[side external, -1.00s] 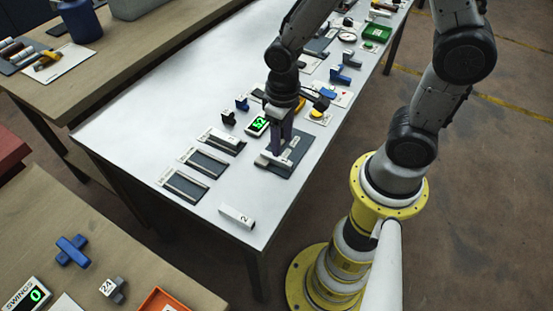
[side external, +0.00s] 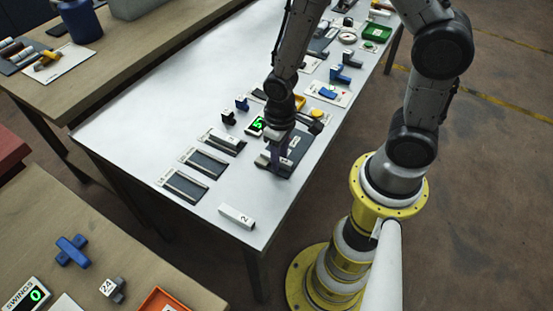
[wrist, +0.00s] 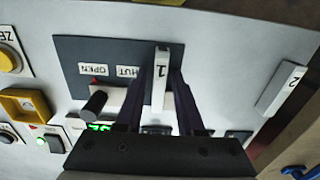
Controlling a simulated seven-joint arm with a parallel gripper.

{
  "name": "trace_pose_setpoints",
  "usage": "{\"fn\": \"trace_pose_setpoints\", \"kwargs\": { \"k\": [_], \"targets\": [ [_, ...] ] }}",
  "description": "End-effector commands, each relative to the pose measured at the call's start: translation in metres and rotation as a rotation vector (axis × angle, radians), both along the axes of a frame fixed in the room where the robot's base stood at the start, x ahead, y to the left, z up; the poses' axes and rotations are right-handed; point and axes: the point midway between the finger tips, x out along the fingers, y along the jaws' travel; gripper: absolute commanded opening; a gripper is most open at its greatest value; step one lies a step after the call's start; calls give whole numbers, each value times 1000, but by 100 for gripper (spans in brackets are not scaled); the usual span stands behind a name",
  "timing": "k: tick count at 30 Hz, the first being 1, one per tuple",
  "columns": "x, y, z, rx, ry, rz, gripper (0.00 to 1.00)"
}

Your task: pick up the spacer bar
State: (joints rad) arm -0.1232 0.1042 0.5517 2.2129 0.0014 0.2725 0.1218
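A white bar marked "1" (wrist: 162,62) stands between the two dark fingers of my gripper (wrist: 163,72) in the wrist view. The fingers flank it closely; I cannot tell whether they press on it. It is at a dark plate (wrist: 75,50) with "OPEN" and "SHUT" labels. In the side view my gripper (side external: 276,160) points down at this plate (side external: 297,147), and its fingers partly hide what is there. A second white bar marked "2" (side external: 237,216) lies alone near the table's front edge; it also shows in the wrist view (wrist: 281,88). No label says "spacer bar".
Several dark trays (side external: 203,163) lie left of the plate. A green display (side external: 257,124) and small blue and black blocks (side external: 241,104) stand behind it. A black knob (wrist: 95,102) rises close to my fingers. The white table (side external: 140,130) is clear at the left.

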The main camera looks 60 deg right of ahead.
Motion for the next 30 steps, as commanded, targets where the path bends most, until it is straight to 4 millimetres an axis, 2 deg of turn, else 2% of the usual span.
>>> {"fn": "trace_pose_setpoints", "kwargs": {
  "k": [1, 5, 6, 22, 26, 29, 30],
  "targets": [
    [0, 0, 0, 0, 0, 0, 26],
    [0, 0, 0, 0, 0, 0, 3],
    [0, 0, 0, 0, 0, 0, 0],
    [1, 0, 5, 0, -2, 0, 0],
    [1, 0, 16, 0, -4, 0, 0],
    [2, 0, 33, 1, -8, 0, 0],
    [-4, -1, 39, 0, -6, 0, 0]
  ]
}}
